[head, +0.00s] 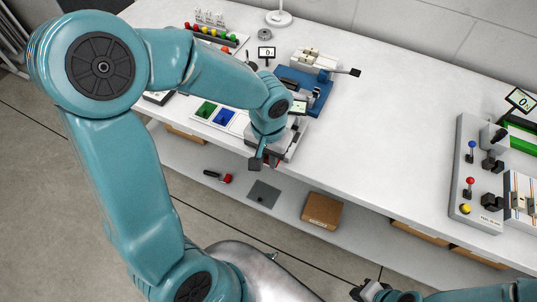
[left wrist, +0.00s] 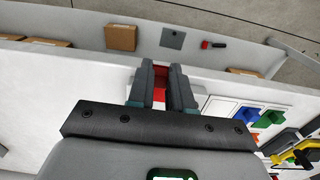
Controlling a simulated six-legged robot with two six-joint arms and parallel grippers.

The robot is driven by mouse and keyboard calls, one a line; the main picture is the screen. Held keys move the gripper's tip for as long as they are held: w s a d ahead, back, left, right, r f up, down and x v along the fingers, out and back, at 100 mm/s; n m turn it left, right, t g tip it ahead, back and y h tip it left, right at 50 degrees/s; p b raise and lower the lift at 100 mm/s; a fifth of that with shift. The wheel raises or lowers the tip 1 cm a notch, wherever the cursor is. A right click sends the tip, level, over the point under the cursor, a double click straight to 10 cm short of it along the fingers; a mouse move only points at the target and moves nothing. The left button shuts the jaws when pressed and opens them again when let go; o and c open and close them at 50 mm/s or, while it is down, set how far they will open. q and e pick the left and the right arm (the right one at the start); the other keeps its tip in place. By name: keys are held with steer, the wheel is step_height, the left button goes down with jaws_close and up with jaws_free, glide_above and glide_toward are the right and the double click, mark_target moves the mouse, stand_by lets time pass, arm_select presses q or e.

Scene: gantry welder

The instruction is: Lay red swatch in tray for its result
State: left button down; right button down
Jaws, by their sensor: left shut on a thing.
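My left gripper (head: 262,158) is at the front edge of the white table, shut on the red swatch. In the left wrist view, the swatch (left wrist: 159,92) shows as a red strip between the two dark fingers of the gripper (left wrist: 162,75). In the head view only a sliver of red shows beside the fingers. A white holder (head: 239,125) lies on the table just left of this gripper, with a green swatch (head: 205,110) and a blue swatch (head: 224,117) in it. I cannot tell which thing is the result tray.
A blue-based device (head: 318,90) with a black lever stands behind my left gripper. A panel with coloured knobs (head: 476,175) stands at the right. A cardboard box (head: 322,211) and a grey plate (head: 263,194) lie on the lower shelf. The middle of the table (head: 400,130) is clear.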

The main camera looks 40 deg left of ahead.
arm_select(q)
steer(key=shift+r+p, duration=2.2)
steer(key=shift+r, duration=0.95)
steer(key=shift+w, duration=0.15)
